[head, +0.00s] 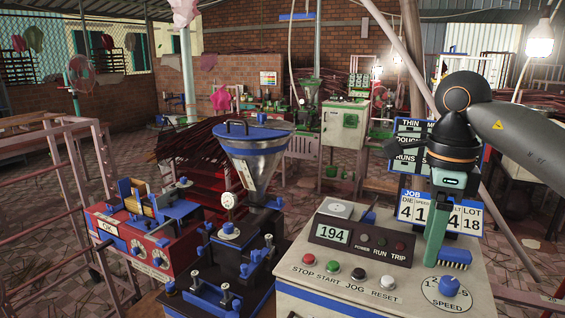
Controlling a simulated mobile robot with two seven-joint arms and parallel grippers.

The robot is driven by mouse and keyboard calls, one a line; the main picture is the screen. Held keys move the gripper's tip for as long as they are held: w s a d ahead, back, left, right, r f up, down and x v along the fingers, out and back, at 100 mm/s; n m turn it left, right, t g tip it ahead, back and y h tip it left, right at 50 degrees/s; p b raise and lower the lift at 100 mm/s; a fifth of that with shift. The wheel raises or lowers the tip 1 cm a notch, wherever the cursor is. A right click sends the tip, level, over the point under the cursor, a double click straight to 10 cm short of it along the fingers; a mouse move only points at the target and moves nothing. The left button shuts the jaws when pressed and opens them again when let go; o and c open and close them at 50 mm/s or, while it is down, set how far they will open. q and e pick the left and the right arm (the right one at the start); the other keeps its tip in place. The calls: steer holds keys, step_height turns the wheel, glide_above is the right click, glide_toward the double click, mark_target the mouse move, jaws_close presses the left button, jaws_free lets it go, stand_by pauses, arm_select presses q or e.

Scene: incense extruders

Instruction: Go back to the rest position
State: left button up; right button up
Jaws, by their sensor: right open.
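My right gripper (434,258) comes in from the upper right and points down, its green fingers in front of the job board (438,212). It is open, and I see nothing between its fingers. My left gripper is not in view.
The extruder with its metal hopper (255,158) stands left of the control box. A red box (140,250) with dials and blue parts is farther left. The display (333,234) reads 194. A pink rail (530,298) runs at the lower right.

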steer(key=s+a+f+n+g+y, duration=0.15)
steer(key=a+f+y, duration=0.25)
steer(key=a+f, duration=0.55)
steer(key=s+a+m+g+y, duration=0.1)
steer(key=s+a+m+y, duration=0.25)
steer(key=a+y, duration=0.5)
steer(key=s+a+m+g+y, duration=0.1)
steer(key=s+a+m+y, duration=0.25)
steer(key=a+y, duration=0.5)
steer(key=w+d+f+m+t+h, duration=0.1)
steer(key=w+d+f+m+t, duration=0.15)
steer(key=m+t, duration=0.65)
steer(key=w+d+f+m+t+h, duration=0.1)
steer(key=w+f+m+t, duration=0.25)
steer(key=m+t, duration=0.55)
steer(key=d+f+m+t+h, duration=0.2)
steer(key=d+f+m+h, duration=0.5)
steer(key=f+m+h, duration=0.5)
steer(key=s+d+f+m+g+h, duration=0.2)
steer(key=s+d+f+m, duration=0.3)
steer(key=s+f, duration=0.3)
steer(key=s+d+f+m+g+h, duration=0.2)
steer(key=s+d+f+m+g, duration=0.2)
steer(key=s+f, duration=0.5)
step_height(320, 180, down, 4)
steer(key=shift+s+d+r+m+g+h, duration=0.2)
steer(key=shift+d+m+g+h, duration=0.35)
steer(key=shift+m, duration=0.6)
